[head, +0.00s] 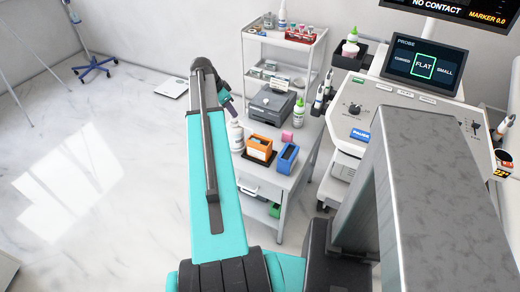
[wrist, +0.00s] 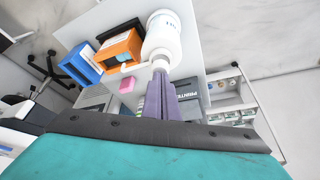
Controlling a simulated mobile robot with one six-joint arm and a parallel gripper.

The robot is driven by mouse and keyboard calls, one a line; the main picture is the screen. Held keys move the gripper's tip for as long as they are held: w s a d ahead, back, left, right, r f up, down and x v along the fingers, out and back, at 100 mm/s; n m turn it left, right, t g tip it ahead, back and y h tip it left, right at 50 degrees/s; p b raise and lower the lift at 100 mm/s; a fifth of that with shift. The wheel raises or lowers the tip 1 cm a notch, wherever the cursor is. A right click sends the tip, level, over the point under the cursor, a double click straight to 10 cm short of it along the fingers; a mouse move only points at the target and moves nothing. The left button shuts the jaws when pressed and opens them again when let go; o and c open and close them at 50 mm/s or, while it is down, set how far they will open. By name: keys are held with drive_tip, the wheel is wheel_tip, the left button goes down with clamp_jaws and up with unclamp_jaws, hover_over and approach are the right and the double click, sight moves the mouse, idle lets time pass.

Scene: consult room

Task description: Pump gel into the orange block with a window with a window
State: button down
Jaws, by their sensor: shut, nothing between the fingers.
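The orange block with a window (head: 260,147) sits on a dark mat on the cart top, and it shows in the wrist view (wrist: 120,48) too. A white pump bottle (head: 236,136) stands just left of it; in the wrist view the bottle (wrist: 163,38) has its thin spout pointing toward the orange block. My gripper (wrist: 160,76) is shut and empty, its purple fingers closed together at the pump head. In the head view my gripper (head: 229,108) is right above the bottle. Whether the fingertips touch the pump is hard to tell.
A blue block (head: 288,157) and a pink block (head: 287,136) stand near the orange one. An ultrasound console (head: 385,120) stands at the right.

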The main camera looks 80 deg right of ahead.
drive_tip(key=shift+r+p, duration=0.6)
drive_tip(key=shift+r, duration=0.5)
wheel_tip(320, 180, up, 6)
drive_tip(key=p, duration=0.3)
idle(0.8)
idle(0.4)
